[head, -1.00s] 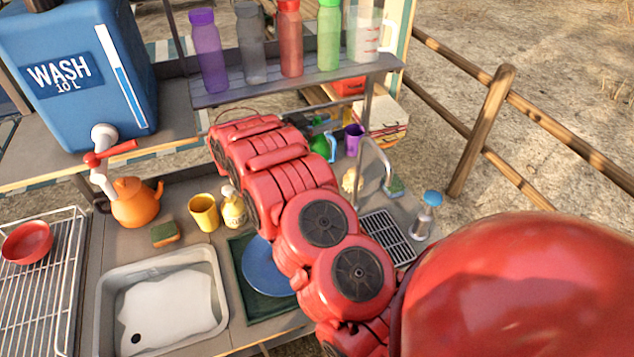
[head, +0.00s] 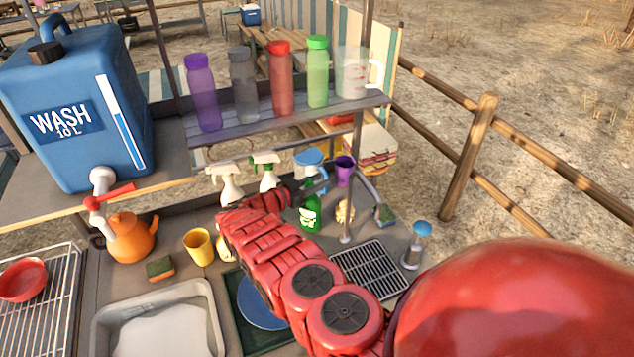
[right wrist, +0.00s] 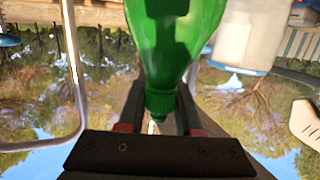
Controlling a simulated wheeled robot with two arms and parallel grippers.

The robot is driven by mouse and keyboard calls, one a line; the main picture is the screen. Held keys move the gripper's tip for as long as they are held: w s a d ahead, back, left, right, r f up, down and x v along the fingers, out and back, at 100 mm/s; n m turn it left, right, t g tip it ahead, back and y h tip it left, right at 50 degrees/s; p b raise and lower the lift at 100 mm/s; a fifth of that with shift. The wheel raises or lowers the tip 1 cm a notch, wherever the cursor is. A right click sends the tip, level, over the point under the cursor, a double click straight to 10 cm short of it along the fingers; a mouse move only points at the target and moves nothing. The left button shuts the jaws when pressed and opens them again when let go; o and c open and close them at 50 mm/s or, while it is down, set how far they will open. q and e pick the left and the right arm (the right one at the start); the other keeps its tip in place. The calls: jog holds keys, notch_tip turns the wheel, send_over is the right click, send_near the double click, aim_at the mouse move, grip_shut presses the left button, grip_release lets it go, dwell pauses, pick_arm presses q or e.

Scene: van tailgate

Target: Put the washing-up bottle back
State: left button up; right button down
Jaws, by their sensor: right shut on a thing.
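The green washing-up bottle (head: 311,214), with a pale label, is upright at the back of the counter, left of the tap. My right gripper (head: 293,196) reaches it from the left. In the right wrist view the green bottle (right wrist: 178,45) fills the upper middle, and its green cap and neck lie between the fingers of my right gripper (right wrist: 160,118), which is shut on them. Whether the bottle's base touches the counter is hidden. My left gripper is not in view.
The tap (head: 362,190), drain grid (head: 368,268) and soap dispenser (head: 415,245) are to the right. A shelf of bottles (head: 290,118) hangs above.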

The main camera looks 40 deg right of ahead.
jog(key=shift+f, duration=0.3)
jog(key=c, duration=0.6)
grip_release()
